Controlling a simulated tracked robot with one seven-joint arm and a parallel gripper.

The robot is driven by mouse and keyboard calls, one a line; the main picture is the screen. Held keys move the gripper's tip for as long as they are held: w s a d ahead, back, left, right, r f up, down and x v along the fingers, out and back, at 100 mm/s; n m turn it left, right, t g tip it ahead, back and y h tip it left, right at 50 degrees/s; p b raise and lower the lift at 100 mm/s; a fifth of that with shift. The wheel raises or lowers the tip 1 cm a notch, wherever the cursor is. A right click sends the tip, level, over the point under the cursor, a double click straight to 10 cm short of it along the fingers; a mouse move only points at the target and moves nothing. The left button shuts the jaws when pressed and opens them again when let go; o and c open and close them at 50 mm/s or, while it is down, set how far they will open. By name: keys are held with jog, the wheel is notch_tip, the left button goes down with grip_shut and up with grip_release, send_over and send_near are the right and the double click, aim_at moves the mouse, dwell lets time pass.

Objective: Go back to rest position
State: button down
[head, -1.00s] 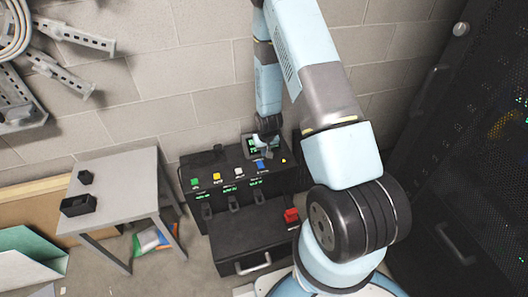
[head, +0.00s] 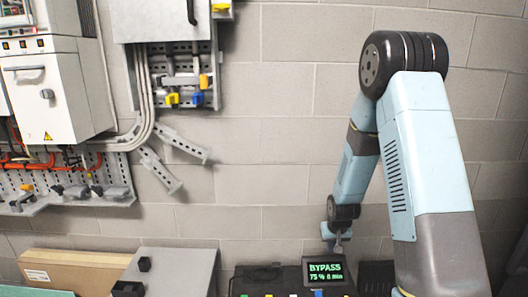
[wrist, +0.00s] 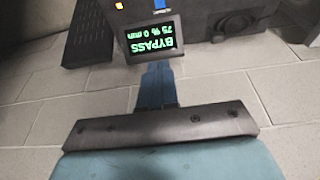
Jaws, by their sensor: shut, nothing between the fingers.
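My gripper (head: 338,247) hangs fingers down in the head view, just above and behind the top of the lit display as pictured. Its fingers are shut with nothing between them. In the wrist view my gripper (wrist: 157,72) shows as narrow blue fingers held together, pointing toward the display. The display (head: 326,271) reads "BYPASS 75 %" in green, with a minutes figure after it. It also shows in the wrist view (wrist: 152,38), tilted. The black console (head: 285,278) under it is mostly cut off by the lower picture edge. Contact between fingers and console cannot be told.
Small coloured buttons, including a blue one (head: 318,293), line the bottom edge. A white electrical cabinet (head: 55,85) and a grey wall box (head: 165,18) hang at upper left. The block wall behind is bare in the middle.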

jog(key=s+r+t, duration=0.1)
jog(key=s+r, duration=0.4)
jog(key=r, duration=0.8)
jog(key=s+r, duration=0.6)
jog(key=r, duration=0.7)
jog(key=s+r, duration=0.5)
jog(key=s, duration=0.4)
jog(key=s+r+t, duration=0.1)
jog(key=s+r, duration=0.5)
jog(key=s, duration=0.4)
jog(key=shift+s+a, duration=0.2)
jog(key=shift+a, duration=0.05)
